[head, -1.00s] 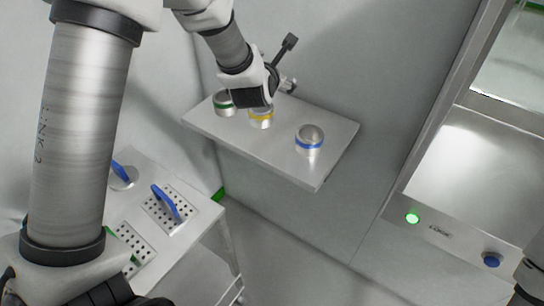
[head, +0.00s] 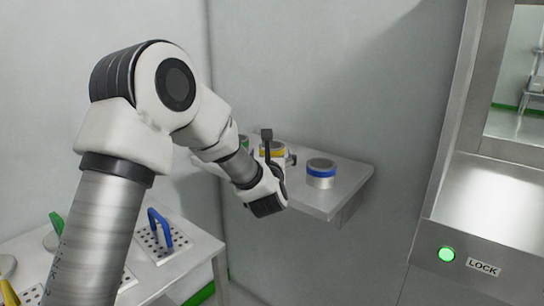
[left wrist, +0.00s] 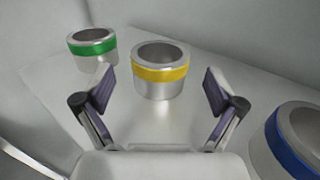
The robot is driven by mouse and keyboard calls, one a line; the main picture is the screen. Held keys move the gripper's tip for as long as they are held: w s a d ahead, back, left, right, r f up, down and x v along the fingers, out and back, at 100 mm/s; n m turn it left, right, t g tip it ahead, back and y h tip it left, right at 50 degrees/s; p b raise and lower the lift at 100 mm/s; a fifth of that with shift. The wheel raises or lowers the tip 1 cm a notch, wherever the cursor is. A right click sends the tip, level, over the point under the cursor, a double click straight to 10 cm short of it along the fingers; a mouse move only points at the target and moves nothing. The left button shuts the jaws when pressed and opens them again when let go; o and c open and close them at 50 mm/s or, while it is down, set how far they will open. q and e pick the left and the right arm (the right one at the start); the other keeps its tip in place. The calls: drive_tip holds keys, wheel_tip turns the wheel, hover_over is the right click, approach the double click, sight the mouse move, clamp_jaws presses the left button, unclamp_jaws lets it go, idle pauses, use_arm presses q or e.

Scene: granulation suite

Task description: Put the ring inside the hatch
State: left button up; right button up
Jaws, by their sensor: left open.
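Three short metal rings stand upright on a steel wall shelf (head: 345,190). One has a yellow band (head: 273,149), one a green band (head: 244,143) and one a blue band (head: 320,174). My left gripper (head: 268,203) is open and empty at the shelf's front side. In the left wrist view its spread fingers (left wrist: 158,88) face the yellow-banded ring (left wrist: 160,74), which stands just beyond them. The green-banded ring (left wrist: 92,48) is behind left, the blue-banded ring (left wrist: 292,145) at right, partly cut off. The steel hatch (head: 490,205) is at the right of the head view.
A green light (head: 447,254) and a LOCK label (head: 483,267) sit on the hatch front. A low table (head: 190,248) at lower left carries perforated plates with coloured handles, including a blue one (head: 160,230). Wall space between shelf and hatch is clear.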

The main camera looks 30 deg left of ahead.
sight(272, 146)
use_arm(q)
drive_tip(key=x, duration=0.4)
drive_tip(key=shift+w+a+r, duration=0.1)
drive_tip(key=shift+w+a, duration=0.05)
drive_tip(key=shift+w, duration=0.15)
drive_tip(key=shift+w+a, duration=0.2)
drive_tip(key=shift+w, duration=0.15)
drive_tip(key=c, duration=1.5)
